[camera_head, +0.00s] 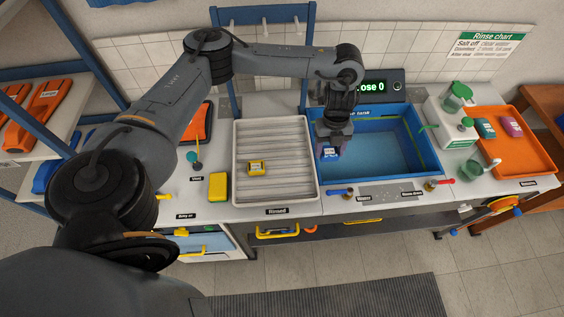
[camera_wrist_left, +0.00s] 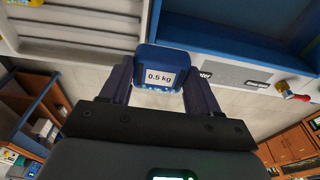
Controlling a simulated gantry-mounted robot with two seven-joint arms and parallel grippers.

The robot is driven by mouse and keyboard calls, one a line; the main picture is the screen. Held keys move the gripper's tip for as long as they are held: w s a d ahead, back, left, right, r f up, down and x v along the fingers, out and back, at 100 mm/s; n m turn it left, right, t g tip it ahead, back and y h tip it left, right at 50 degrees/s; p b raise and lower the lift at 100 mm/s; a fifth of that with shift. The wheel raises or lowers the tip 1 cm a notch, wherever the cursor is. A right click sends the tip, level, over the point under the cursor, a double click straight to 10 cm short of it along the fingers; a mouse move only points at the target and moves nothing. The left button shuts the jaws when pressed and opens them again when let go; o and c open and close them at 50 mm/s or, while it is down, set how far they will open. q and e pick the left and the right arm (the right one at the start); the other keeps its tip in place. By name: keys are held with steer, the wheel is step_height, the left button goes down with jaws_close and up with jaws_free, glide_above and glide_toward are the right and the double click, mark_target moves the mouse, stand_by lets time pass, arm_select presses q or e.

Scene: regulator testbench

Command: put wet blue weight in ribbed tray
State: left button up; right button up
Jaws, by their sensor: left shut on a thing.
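The blue weight (camera_wrist_left: 158,67) has a white label reading 0.5 kg, and small bright droplets show along its lower edge. My left gripper (camera_wrist_left: 158,85) is shut on it, with a finger on each side. In the head view the left gripper (camera_head: 331,143) holds the weight (camera_head: 329,153) over the left end of the blue rinse tank (camera_head: 391,150). My right gripper is not in view.
A yellow block (camera_head: 218,187) lies left of the ribbed tray. Taps (camera_head: 430,186) line the tank's front edge. An orange tray (camera_head: 530,160) with a green and a pink weight is at the right, beside a white dispenser (camera_head: 452,120).

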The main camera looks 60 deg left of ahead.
arm_select(q)
steer(key=b, duration=0.2)
glide_above(291, 168)
steer(key=w, duration=0.1)
step_height(291, 168, down, 6)
steer(key=shift+r, duration=0.1)
steer(key=shift+s+a+f, duration=0.3)
steer(key=shift+f, duration=0.1)
steer(key=shift+f+p, duration=0.3)
steer(key=shift+f, duration=1.75)
steer(key=shift+f, duration=0.1)
steer(key=o, duration=1.5)
steer(key=shift+f, duration=0.1)
